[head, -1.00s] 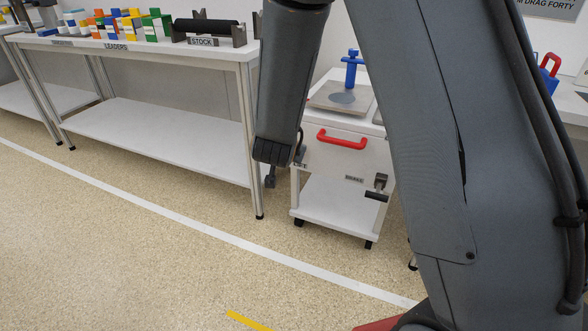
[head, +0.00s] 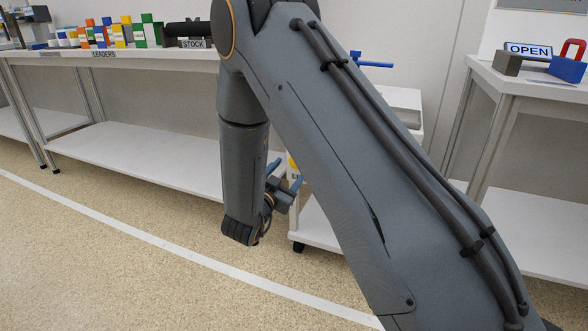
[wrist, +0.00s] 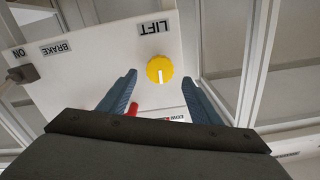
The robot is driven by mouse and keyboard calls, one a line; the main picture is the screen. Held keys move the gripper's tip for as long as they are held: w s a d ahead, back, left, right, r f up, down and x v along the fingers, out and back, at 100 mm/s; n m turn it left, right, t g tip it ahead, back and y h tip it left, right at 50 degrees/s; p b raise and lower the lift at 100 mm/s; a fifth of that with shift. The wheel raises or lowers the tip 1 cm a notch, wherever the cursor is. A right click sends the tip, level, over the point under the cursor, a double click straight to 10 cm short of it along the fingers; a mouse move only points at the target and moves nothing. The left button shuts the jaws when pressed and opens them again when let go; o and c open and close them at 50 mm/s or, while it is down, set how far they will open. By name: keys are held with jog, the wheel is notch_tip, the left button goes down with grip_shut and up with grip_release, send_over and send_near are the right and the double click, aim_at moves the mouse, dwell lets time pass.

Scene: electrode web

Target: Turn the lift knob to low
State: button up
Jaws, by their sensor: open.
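The lift knob (wrist: 160,69) is a round yellow dial with a white pointer line, on a white cart panel below an upside-down LIFT label (wrist: 153,27). The pointer runs from about the dial's middle toward the bottom of the wrist picture. In the head view my gripper (head: 285,187) is by the cart, mostly hidden by my arm.
A brake lever (wrist: 22,73) with BRAKE and ON labels is left on the panel. A red part (wrist: 133,109) and a partly hidden small label (wrist: 166,115) show between the fingers. A long bench (head: 140,165) stands left; another table (head: 540,90) stands right.

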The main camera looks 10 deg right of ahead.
jog(key=b+x, duration=0.1)
jog(key=x, duration=0.4)
jog(key=shift+b, duration=0.3)
jog(key=c, duration=1)
jog(key=shift+c, duration=0.2)
jog(key=shift+n+p, duration=0.4)
jog(key=shift+p, duration=0.6)
jog(key=o, duration=1)
jog(key=shift+o, duration=0.2)
